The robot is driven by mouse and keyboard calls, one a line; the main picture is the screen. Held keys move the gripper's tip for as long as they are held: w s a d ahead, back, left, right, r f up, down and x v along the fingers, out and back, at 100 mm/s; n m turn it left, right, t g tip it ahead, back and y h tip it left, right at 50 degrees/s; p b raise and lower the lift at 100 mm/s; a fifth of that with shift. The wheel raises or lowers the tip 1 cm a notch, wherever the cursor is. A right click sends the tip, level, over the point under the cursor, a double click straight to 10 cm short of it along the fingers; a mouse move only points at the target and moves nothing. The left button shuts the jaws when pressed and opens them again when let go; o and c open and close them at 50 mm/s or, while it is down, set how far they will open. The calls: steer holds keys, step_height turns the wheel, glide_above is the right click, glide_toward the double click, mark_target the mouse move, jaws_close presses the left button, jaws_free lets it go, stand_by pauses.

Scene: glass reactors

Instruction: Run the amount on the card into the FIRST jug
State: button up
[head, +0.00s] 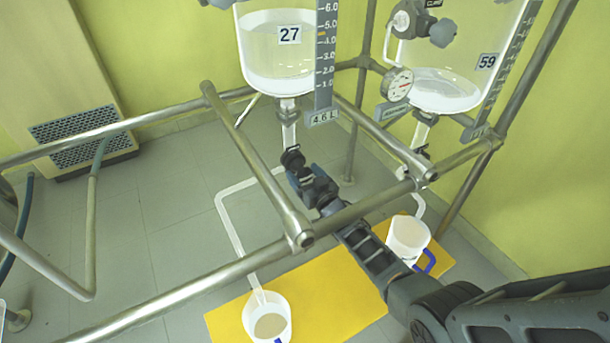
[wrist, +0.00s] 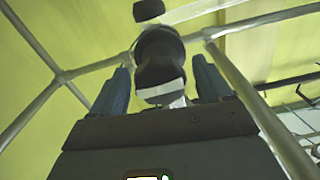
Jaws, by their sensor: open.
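A glass reactor marked 27 (head: 262,55) hangs in the upper middle, with a scale strip (head: 327,50) and a card reading 4.6 L (head: 322,118). I cannot tell its liquid level exactly. Below its outlet is a dark valve knob (head: 292,158). A pale hose (head: 228,225) runs to the left jug (head: 254,328), which has a beige content and a blue handle. My gripper (head: 303,178) is open close to the knob. In the wrist view the fingers (wrist: 162,80) stand on either side of the dark knob (wrist: 158,58); I cannot tell whether they touch it.
A second reactor marked 59 (head: 440,85) with a gauge (head: 398,84) hangs at the right, above a white jug (head: 407,238) with a blue handle. Metal rails (head: 250,165) cross around my arm. A yellow mat (head: 330,285) lies under the left jug.

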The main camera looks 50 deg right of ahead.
steer(key=shift+s, duration=0.1)
steer(key=p+v, duration=0.1)
steer(key=v, duration=0.6)
steer(key=shift+s+p, duration=0.3)
steer(key=shift+p, duration=0.1)
steer(key=shift+a+f, duration=0.1)
steer(key=shift+a, duration=0.05)
steer(key=b, duration=0.3)
steer(key=f+b, duration=0.1)
steer(key=b, duration=0.3)
steer(key=shift+w+a, duration=0.15)
steer(key=shift+a, duration=0.05)
steer(key=b+x, duration=0.1)
steer(key=x, duration=0.1)
steer(key=b+x, duration=0.1)
steer(key=x, duration=0.2)
steer(key=r+b+x, duration=0.1)
steer(key=x, duration=0.1)
steer(key=shift+w+d+r, duration=0.1)
steer(key=shift+w+d, duration=0.15)
steer(key=shift+d, duration=0.1)
